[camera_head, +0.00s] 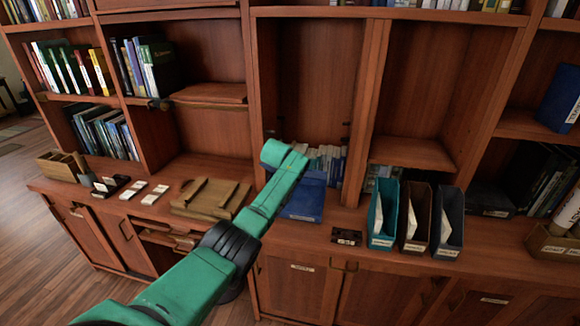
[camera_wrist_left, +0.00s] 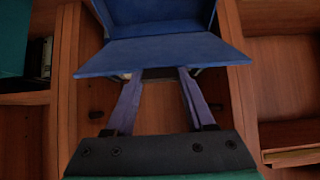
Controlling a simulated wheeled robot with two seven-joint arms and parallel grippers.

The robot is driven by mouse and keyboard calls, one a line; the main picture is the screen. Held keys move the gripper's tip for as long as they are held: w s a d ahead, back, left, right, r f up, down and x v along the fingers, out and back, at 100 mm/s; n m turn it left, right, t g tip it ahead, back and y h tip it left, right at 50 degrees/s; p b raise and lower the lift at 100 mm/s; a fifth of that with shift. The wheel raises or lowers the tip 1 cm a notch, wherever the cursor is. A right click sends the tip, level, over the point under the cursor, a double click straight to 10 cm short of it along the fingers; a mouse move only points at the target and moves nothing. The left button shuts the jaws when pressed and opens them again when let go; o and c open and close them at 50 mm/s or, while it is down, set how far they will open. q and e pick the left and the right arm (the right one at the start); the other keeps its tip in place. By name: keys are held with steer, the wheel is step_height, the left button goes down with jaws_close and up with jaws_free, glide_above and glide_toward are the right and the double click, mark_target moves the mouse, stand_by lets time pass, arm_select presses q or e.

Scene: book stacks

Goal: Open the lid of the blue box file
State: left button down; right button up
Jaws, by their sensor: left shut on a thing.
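The blue box file (camera_head: 303,205) stands on the wooden counter right of centre in the head view, partly hidden behind my left arm. In the left wrist view a flat blue panel, the lid (camera_wrist_left: 165,53), spans the middle. More of the blue box file (camera_wrist_left: 150,12) shows behind it, set at an angle to the panel. My left gripper (camera_wrist_left: 160,74) has its two fingers at the panel's near edge and is shut on the lid. In the head view its fingers are hidden behind my green arm. My right gripper is in neither view.
Teal, brown and dark magazine files (camera_head: 383,214) stand right of the box file, with a small black label holder (camera_head: 346,236) before them. A wooden tray (camera_head: 212,197) lies to the left. Upright shelf dividers (camera_head: 361,110) rise close behind.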

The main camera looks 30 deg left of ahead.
arm_select(q)
steer(key=shift+w, duration=0.15)
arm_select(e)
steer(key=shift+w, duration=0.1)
arm_select(q)
steer(key=shift+c, duration=1.2)
jaws_free()
steer(key=shift+r, duration=0.1)
steer(key=shift+d, duration=0.1)
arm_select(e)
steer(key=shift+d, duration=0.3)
arm_select(q)
steer(key=shift+s+r, duration=0.1)
steer(key=shift+s, duration=0.1)
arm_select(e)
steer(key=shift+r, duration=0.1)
arm_select(q)
steer(key=b+v, duration=0.2)
steer(key=v, duration=1.2)
steer(key=shift+s, duration=0.25)
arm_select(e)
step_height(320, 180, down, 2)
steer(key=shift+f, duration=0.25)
arm_select(q)
steer(key=shift+d, duration=0.1)
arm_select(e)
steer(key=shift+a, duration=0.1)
